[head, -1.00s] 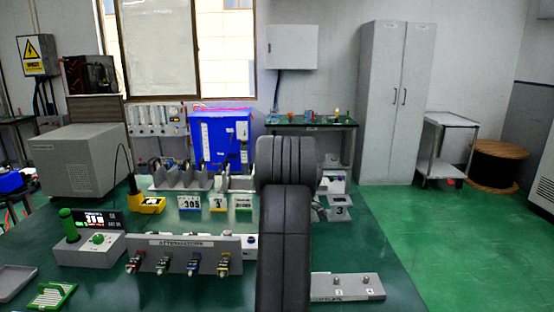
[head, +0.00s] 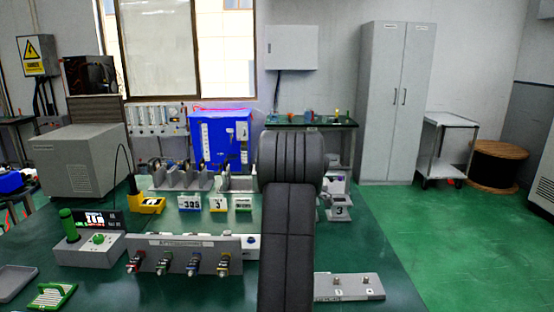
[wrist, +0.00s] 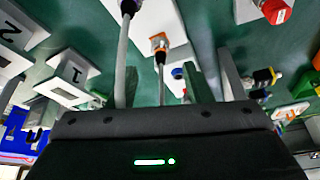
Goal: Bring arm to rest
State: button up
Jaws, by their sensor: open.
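My arm (head: 288,240) rises through the middle of the head view, dark grey, over the green workbench (head: 100,290). In that view my gripper is hidden behind the arm. In the wrist view my gripper (wrist: 178,80) shows as two grey fingers standing apart above its dark body, with a green light on it. The fingers are open. A thin cable with an orange-collared connector (wrist: 158,44) appears between them in the picture; I cannot tell how near it is. I see nothing clamped.
A grey panel with several coloured connectors (head: 185,258) stands left of my arm. A plate with two studs (head: 350,288) lies to its right, and a small numbered stand (head: 339,210) stands behind. A blue unit (head: 222,140) is at the back. Green floor (head: 450,240) is clear at right.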

jog(key=x, duration=0.5)
jog(key=shift+f, duration=0.3)
jog(key=shift+a+f, duration=0.2)
jog(key=shift+s+r+m+t+p, duration=0.1)
jog(key=shift+m+t+p, duration=0.3)
jog(key=shift+m, duration=0.6)
jog(key=m+h+p, duration=0.1)
jog(key=m, duration=0.2)
jog(key=shift+s+a+t, duration=0.1)
jog(key=shift+a+t, duration=0.05)
jog(key=shift+t, duration=0.25)
jog(key=m+p, duration=0.1)
jog(key=m+h+p, duration=0.1)
jog(key=m, duration=0.1)
jog(key=m+t+h+p, duration=0.1)
jog(key=m+p, duration=0.1)
jog(key=shift+s+a, duration=0.15)
jog(key=shift+a, duration=0.1)
jog(key=shift+a+m+h, duration=0.2)
jog(key=shift+m+h, duration=0.5)
jog(key=shift+m, duration=1.2)
jog(key=shift+a+m+h, duration=0.2)
jog(key=shift+m+h, duration=0.4)
jog(key=shift+m, duration=1.2)
jog(key=shift+a+m+h, duration=0.1)
jog(key=shift+m+h, duration=0.2)
jog(key=shift+m, duration=0.5)
